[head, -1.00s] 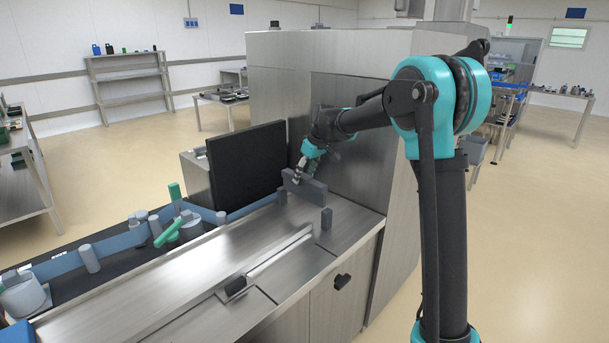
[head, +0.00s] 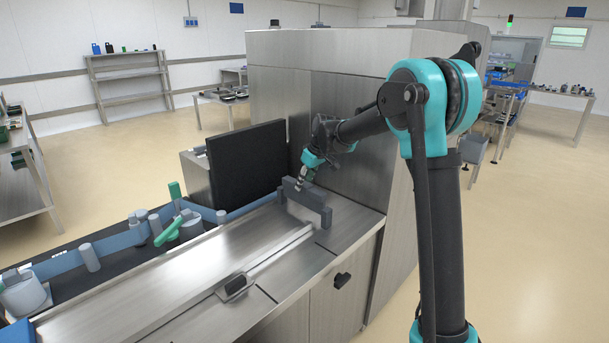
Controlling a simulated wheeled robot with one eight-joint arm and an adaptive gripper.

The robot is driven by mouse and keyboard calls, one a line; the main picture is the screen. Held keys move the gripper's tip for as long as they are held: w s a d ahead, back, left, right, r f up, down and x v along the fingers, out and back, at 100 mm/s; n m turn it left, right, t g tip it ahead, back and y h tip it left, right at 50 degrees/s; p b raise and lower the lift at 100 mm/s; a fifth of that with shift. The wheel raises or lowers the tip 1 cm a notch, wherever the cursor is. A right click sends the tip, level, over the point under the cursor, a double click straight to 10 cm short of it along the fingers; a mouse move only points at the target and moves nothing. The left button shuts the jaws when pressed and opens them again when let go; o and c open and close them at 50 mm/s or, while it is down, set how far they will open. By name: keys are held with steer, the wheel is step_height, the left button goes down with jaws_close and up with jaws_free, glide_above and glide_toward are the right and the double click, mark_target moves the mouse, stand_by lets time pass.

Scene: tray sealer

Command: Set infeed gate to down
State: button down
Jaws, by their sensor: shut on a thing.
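The infeed gate (head: 309,198) is a dark grey plate standing across the steel deck between two short posts, in front of the large steel machine housing. Its upper edge is about level with the post tops. I cannot tell whether its lower edge touches the deck. My gripper (head: 299,184) points down at the gate's top edge, left of its middle, and is shut on it. The fingertips are small and partly merge with the gate.
A black panel (head: 246,166) stands close to the left of my gripper. The steel housing (head: 352,98) rises just behind.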

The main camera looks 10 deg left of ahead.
mark_target(305, 191)
step_height(305, 191, down, 4)
steer(key=shift+f, duration=0.1)
steer(key=c, duration=1.1)
jaws_free()
steer(key=v, duration=1.2)
